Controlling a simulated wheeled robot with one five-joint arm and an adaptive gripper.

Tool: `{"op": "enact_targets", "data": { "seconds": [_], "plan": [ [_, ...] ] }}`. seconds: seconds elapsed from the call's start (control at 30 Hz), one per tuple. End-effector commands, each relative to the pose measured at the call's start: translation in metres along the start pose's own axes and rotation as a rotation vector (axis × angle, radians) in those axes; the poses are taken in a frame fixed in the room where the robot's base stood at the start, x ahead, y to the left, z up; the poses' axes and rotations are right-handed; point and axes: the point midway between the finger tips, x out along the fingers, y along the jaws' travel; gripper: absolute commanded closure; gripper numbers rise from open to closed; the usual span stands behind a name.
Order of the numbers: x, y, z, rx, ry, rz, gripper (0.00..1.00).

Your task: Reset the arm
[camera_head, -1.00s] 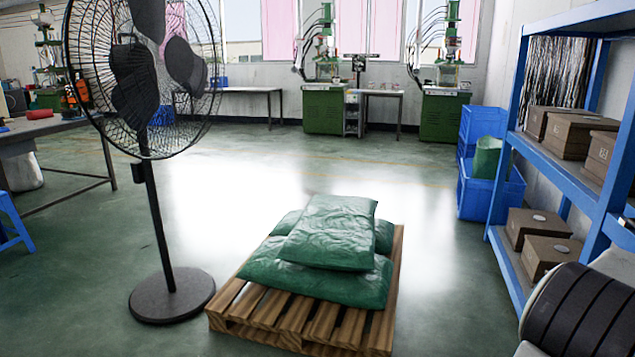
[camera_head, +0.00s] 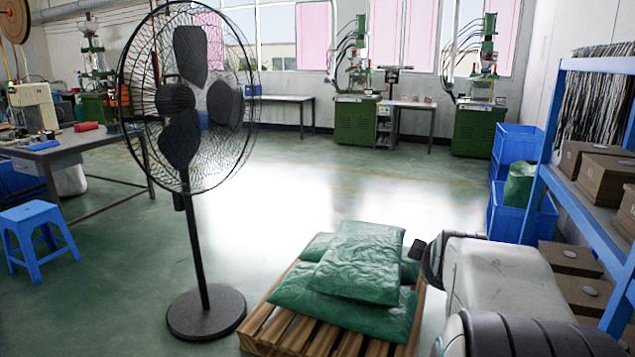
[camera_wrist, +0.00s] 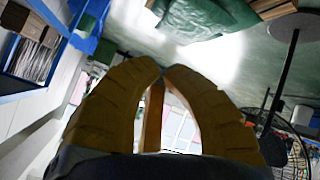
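My gripper (camera_wrist: 164,72) shows in the wrist view. Its two yellow-brown fingers curve inward and their tips come together, with nothing seen between them. In the head view my arm, white with dark ribbed covers, reaches in from the lower right. It is close to the right side of the pallet in the picture. The gripper's fingers cannot be made out in that view.
Green sacks (camera_head: 355,262) lie stacked on a wooden pallet (camera_head: 275,328). A black standing fan (camera_head: 205,312) is left of it. A blue shelf (camera_head: 580,212) with boxes and blue crates (camera_head: 522,225) are at right. A blue stool (camera_head: 38,235) stands left. The floor behind the pallet is clear.

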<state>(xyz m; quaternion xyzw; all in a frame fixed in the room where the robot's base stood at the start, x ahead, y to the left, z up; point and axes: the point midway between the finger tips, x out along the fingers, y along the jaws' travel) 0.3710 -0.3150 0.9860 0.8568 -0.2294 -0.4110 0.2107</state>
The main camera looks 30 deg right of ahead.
Motion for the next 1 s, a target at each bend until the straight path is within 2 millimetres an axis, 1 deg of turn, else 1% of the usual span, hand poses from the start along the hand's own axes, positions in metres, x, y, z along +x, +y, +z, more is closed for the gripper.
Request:
{"op": "enact_targets", "data": {
  "seconds": [0.03, 0.07, 0.1, 0.17, 0.2, 0.27, 0.3, 0.33, 0.4, 0.5, 0.6, 0.7, 0.83, 1.0],
  "plan": [
    [-0.031, -0.02, -0.024, 0.01, 0.006, -0.072, 1.0],
    [-0.043, -0.035, -0.03, 0.021, 0.002, -0.114, 1.0],
    [-0.061, -0.054, -0.037, 0.035, -0.008, -0.168, 1.0],
    [-0.089, -0.082, -0.043, 0.052, -0.029, -0.249, 1.0],
    [-0.108, -0.099, -0.044, 0.061, -0.047, -0.299, 1.0],
    [-0.137, -0.121, -0.044, 0.072, -0.078, -0.368, 1.0],
    [-0.155, -0.134, -0.042, 0.077, -0.102, -0.409, 1.0],
    [-0.168, -0.143, -0.039, 0.079, -0.12, -0.438, 1.0],
    [-0.197, -0.159, -0.031, 0.081, -0.165, -0.495, 1.0],
    [-0.232, -0.175, -0.017, 0.08, -0.227, -0.556, 1.0],
    [-0.257, -0.185, -0.003, 0.075, -0.281, -0.594, 1.0],
    [-0.274, -0.19, 0.008, 0.07, -0.32, -0.617, 1.0],
    [-0.284, -0.193, 0.017, 0.066, -0.35, -0.63, 1.0],
    [-0.284, -0.193, 0.017, 0.066, -0.35, -0.63, 1.0]
  ]
}}
